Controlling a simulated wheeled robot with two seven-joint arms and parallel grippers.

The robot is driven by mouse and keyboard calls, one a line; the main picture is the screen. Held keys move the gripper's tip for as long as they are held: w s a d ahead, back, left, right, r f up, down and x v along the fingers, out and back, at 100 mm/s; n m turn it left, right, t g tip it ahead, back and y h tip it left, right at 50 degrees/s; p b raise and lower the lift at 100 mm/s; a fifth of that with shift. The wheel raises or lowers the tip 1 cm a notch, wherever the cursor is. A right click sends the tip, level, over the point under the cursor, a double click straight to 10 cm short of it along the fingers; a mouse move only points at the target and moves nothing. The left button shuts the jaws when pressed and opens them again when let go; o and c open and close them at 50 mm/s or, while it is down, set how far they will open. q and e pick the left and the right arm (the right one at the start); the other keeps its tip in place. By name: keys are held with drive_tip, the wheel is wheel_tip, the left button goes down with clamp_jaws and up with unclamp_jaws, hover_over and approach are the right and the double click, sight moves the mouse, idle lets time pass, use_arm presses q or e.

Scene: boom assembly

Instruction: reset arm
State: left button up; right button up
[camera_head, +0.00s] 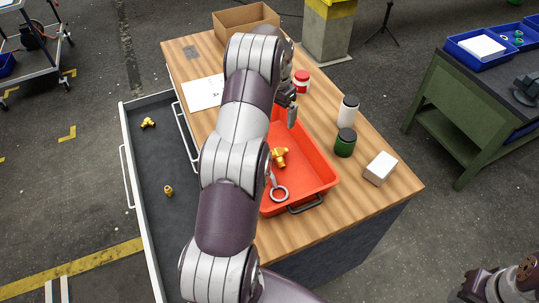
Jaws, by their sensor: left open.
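My left arm reaches up the middle of the head view, over the wooden workbench (300,236). My left gripper (290,110) is open at the far end of the red tray (318,160), with its fingers partly hidden by the arm. Nothing shows between the fingers. In the tray lie a brass fitting (279,157) and a metal ring-ended tool (279,194); the arm covers the tray's left side. Part of my right arm, with what looks like its gripper (474,288), shows at the bottom right corner, away from the bench; its fingers are unclear.
A red-lidded jar (301,81), white bottle (348,110), green jar (345,143) and white box (381,168) stand right of the tray. A cardboard box (240,20) is behind. The open drawer (150,190) at left holds two brass fittings (148,122).

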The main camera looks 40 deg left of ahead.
use_arm(q)
drive_tip(key=shift+s+d, duration=0.1)
drive_tip(key=s+d+f+n+b, duration=0.1)
drive_tip(key=s+d+f+b, duration=0.3)
drive_tip(key=s+d, duration=0.1)
drive_tip(key=s+d+f+b, duration=0.3)
drive_tip(key=s+d+b, duration=0.2)
drive_tip(key=d, duration=0.1)
drive_tip(key=s+d+f+n+b, duration=0.1)
drive_tip(key=s+d+f+b, duration=0.3)
drive_tip(key=s+d, duration=0.1)
drive_tip(key=shift+d+f+n, duration=0.3)
drive_tip(key=shift+d+f, duration=0.05)
drive_tip(key=shift+d, duration=0.15)
drive_tip(key=shift+m+t, duration=0.4)
drive_tip(key=shift+m, duration=0.4)
drive_tip(key=s+d+f+b, duration=0.1)
drive_tip(key=s+d+b, duration=0.1)
drive_tip(key=s+d+f+b, duration=0.1)
drive_tip(key=s+d+b, duration=0.1)
drive_tip(key=s, duration=0.1)
drive_tip(key=s+d+f+b, duration=0.1)
drive_tip(key=s+d+b, duration=0.1)
drive_tip(key=shift+s+d, duration=0.2)
drive_tip(key=shift+s, duration=0.05)
drive_tip(key=shift+w+d+r+m+t, duration=0.25)
drive_tip(key=shift+d+r+m+t, duration=0.05)
drive_tip(key=shift+d+r, duration=0.15)
